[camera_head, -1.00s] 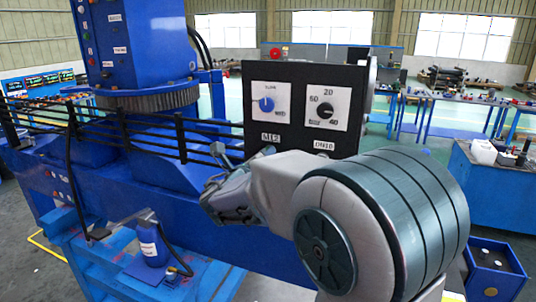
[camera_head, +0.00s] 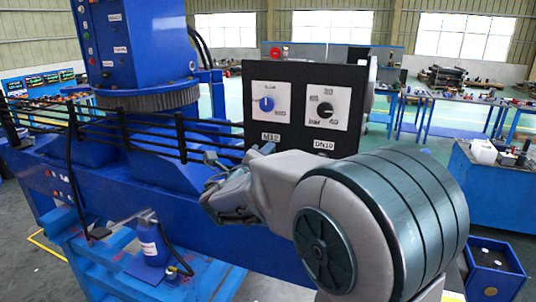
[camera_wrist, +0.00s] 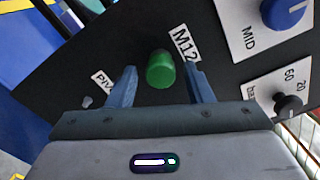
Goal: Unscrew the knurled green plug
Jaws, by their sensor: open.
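The green plug (camera_wrist: 161,70) shows in the wrist view on a black panel, beside the white M12 label (camera_wrist: 185,45). Its knurling is too small to make out. My gripper (camera_wrist: 160,78) is open, with one blue-grey finger on each side of the plug. Gaps show between the plug and both fingers, so they do not appear to touch it. In the head view the black panel (camera_head: 258,70) stands behind my arm. My gripper (camera_head: 212,170) is near its lower left corner, and the plug is hidden there.
The panel carries a blue knob (camera_head: 267,104) and a black knob (camera_head: 325,109) on white plates. Black cables (camera_head: 150,135) run left of the panel. A blue bottle (camera_head: 152,245) stands on the blue bench at lower left.

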